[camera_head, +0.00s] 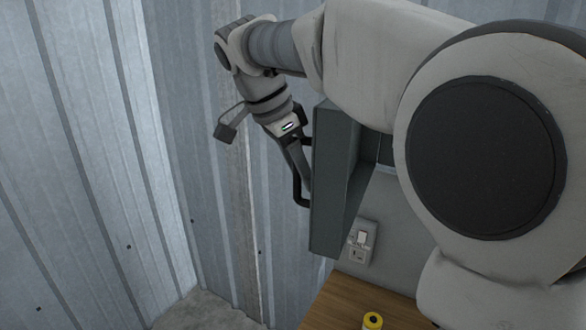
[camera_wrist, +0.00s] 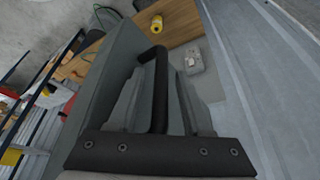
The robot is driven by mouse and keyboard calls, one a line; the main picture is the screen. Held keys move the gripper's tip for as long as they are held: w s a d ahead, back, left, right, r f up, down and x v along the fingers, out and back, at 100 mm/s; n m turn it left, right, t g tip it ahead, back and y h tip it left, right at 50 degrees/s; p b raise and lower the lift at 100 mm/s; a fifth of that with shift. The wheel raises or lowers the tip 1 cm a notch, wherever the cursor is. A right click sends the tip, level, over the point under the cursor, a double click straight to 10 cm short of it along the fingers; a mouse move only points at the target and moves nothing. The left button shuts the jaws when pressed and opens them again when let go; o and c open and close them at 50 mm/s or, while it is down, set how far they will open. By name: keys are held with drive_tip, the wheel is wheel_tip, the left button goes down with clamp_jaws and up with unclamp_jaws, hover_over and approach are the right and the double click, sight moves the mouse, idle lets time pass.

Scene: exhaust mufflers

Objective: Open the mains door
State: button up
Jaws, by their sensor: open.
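The mains box (camera_head: 333,190) is a grey-green metal cabinet on the wall, partly hidden by my arm in the head view. Its side panel (camera_wrist: 108,85) also shows in the wrist view, left of my fingers. A black bar handle (camera_head: 297,188) stands out from the box's left side. In the wrist view the handle (camera_wrist: 160,85) runs between my two grey fingers. My gripper (camera_head: 303,168) points down beside the box, at the handle, with its jaws open. I cannot tell whether the fingers touch the handle, or whether the door is ajar.
A wall socket (camera_head: 360,243) sits below the box. A wooden bench top (camera_head: 340,302) carries a yellow roll (camera_head: 373,321). Corrugated metal walls (camera_head: 100,150) close in on the left, with open space before them. Shelving (camera_wrist: 35,130) shows at the wrist view's left.

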drive_tip(key=p+v, duration=0.3)
drive_tip(key=v, duration=1.4)
drive_tip(key=shift+r, duration=0.2)
drive_tip(key=shift+s, duration=0.15)
